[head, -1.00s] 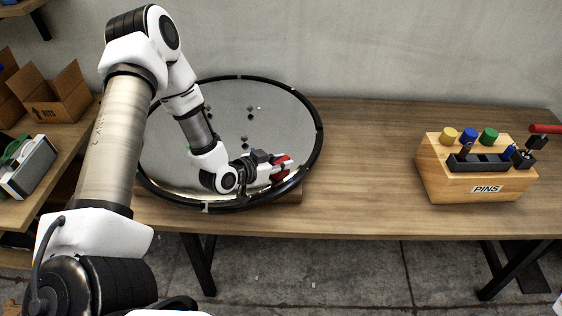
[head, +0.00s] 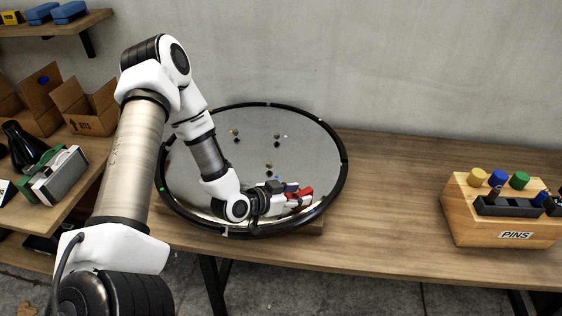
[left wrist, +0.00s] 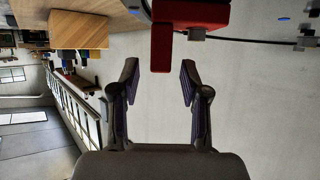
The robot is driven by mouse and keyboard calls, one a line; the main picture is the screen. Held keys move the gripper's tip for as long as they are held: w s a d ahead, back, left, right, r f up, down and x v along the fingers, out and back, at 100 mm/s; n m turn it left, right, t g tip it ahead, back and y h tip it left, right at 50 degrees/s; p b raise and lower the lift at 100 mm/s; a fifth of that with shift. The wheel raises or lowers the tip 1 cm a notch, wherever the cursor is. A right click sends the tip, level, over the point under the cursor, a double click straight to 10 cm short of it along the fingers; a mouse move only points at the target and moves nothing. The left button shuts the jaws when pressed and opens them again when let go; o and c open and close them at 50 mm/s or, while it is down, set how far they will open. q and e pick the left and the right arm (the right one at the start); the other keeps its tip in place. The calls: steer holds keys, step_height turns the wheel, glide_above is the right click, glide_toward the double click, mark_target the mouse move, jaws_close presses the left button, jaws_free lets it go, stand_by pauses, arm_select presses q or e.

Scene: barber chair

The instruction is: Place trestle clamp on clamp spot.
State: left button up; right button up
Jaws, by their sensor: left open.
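My left gripper (head: 284,194) is low over the front right part of a round, black-rimmed mirror disc (head: 305,145). In the left wrist view its jaws (left wrist: 160,72) are apart with nothing between them. A red part (left wrist: 161,45), probably the trestle clamp, lies just beyond the fingertips, joined to a red block at the top edge. In the head view red (head: 303,193) shows at the fingertips; I cannot separate the part from its mirror image. Contact cannot be told. No clamp spot can be made out. My right gripper is not in view.
A wooden PINS block (head: 480,222) with coloured pegs and a dark tray stands at the right. The tabletop (head: 395,190) between it and the disc is clear. Small dark fittings (head: 270,167) are on the disc. Cardboard boxes (head: 88,105) stand on the left bench.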

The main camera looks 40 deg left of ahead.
arm_select(q)
steer(key=p+v, duration=0.4)
steer(key=v, duration=0.4)
steer(key=s+d+f+n+g+y, duration=0.1)
steer(key=s+d+f+g, duration=0.4)
steer(key=s, duration=0.4)
steer(key=s+d+f+n+g+y, duration=0.2)
steer(key=s+d+f+g, duration=0.3)
steer(key=s+f+g, duration=0.2)
step_height(320, 180, down, 2)
steer(key=s, duration=0.2)
steer(key=shift+s+d+f, duration=0.15)
steer(key=shift+s+d, duration=0.2)
